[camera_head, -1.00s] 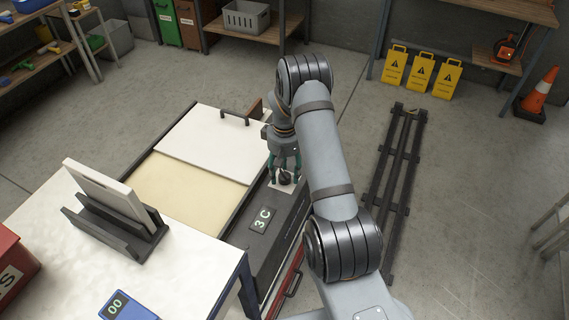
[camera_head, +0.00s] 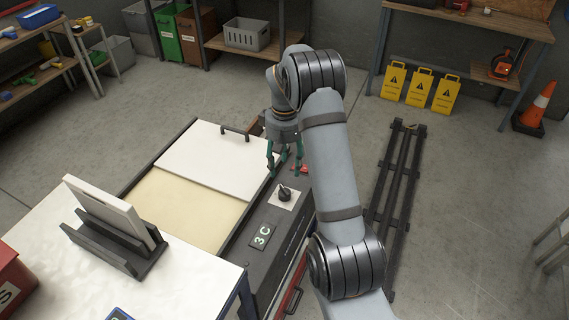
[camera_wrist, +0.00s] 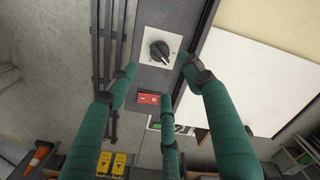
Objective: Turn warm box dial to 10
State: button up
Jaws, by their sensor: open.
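The warm box has a dark control strip (camera_head: 243,262) along its right side. Its dial (camera_head: 285,192) is a black knob on a white square plate, also seen in the wrist view (camera_wrist: 160,51). A display (camera_head: 262,236) on the strip reads "3C". My gripper (camera_head: 284,168), with green fingers, is open and empty, just behind the dial and apart from it in the head view. In the wrist view, the open fingers (camera_wrist: 160,78) frame the area below the dial, around a red switch (camera_wrist: 148,98). The knob's exact setting is too small to read.
The box's white lid (camera_head: 213,158) with a handle and a cream panel (camera_head: 190,195) lie left of the strip. A white table (camera_head: 190,275) with a tablet on a stand is at front left. A dark rail frame (camera_head: 398,190) lies on the floor at right.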

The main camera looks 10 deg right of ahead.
aim_at(285, 189)
jog(key=f+m+b, duration=0.2)
jog(key=m+b, duration=0.1)
jog(key=b, duration=0.2)
jog(key=shift+f, duration=0.1)
notch_tip(285, 189, down, 10)
jog(key=shift+r+p, duration=0.25)
jog(key=shift+p, duration=0.35)
jog(key=c, duration=1.1)
